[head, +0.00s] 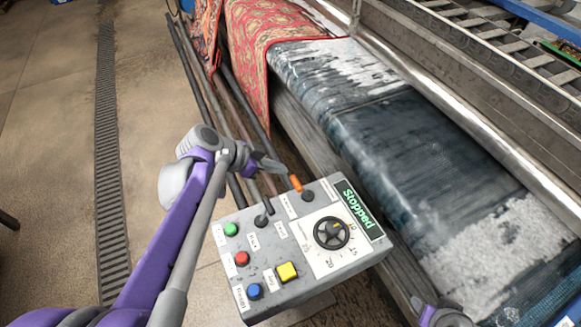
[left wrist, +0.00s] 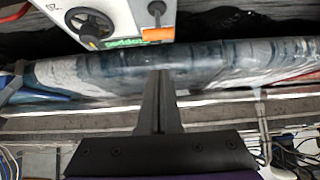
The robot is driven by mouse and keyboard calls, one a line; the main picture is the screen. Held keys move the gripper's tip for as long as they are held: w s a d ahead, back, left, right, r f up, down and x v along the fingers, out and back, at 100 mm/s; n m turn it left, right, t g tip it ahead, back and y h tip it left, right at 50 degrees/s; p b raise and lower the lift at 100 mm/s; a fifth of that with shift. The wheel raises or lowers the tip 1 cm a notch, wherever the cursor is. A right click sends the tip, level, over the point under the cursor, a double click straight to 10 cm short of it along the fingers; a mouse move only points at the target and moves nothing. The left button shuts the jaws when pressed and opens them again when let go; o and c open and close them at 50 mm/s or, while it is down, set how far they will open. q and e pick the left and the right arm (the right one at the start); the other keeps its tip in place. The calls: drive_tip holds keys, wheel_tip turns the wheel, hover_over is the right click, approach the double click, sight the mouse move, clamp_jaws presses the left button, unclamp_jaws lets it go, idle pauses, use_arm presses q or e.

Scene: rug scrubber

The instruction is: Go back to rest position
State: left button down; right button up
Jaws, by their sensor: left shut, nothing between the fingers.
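My left gripper (head: 275,167) is shut and empty in the head view, just above the far edge of the grey control box (head: 300,285), close to its orange-tipped lever (head: 296,184). I cannot tell if it touches the lever. In the left wrist view the closed fingers (left wrist: 160,95) point toward the box (left wrist: 120,14), with the orange tip (left wrist: 158,34) just past them. The box has a black dial (head: 331,233), a second lever (head: 262,219), several coloured buttons and a display (head: 357,206) reading "Stopped". Part of my right arm shows at the bottom right; its gripper does not.
A wet, foamy dark rug (head: 400,150) lies on the machine right of the box. A red patterned rug (head: 262,40) hangs behind, beside long pipes (head: 200,95).

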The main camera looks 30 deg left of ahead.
use_arm(q)
drive_tip(key=shift+s+a+r, duration=0.2)
drive_tip(key=shift+s, duration=0.05)
idle(0.4)
drive_tip(key=s+d+f+n+g+y, duration=0.1)
drive_tip(key=s+d+f+n+y, duration=0.1)
drive_tip(key=s, duration=0.4)
drive_tip(key=s+d+f+n+y, duration=0.3)
drive_tip(key=s+d+f+n, duration=0.2)
drive_tip(key=s+d, duration=0.1)
drive_tip(key=shift+s+n+g+y, duration=0.3)
drive_tip(key=shift+s+g, duration=0.1)
drive_tip(key=shift+s, duration=0.25)
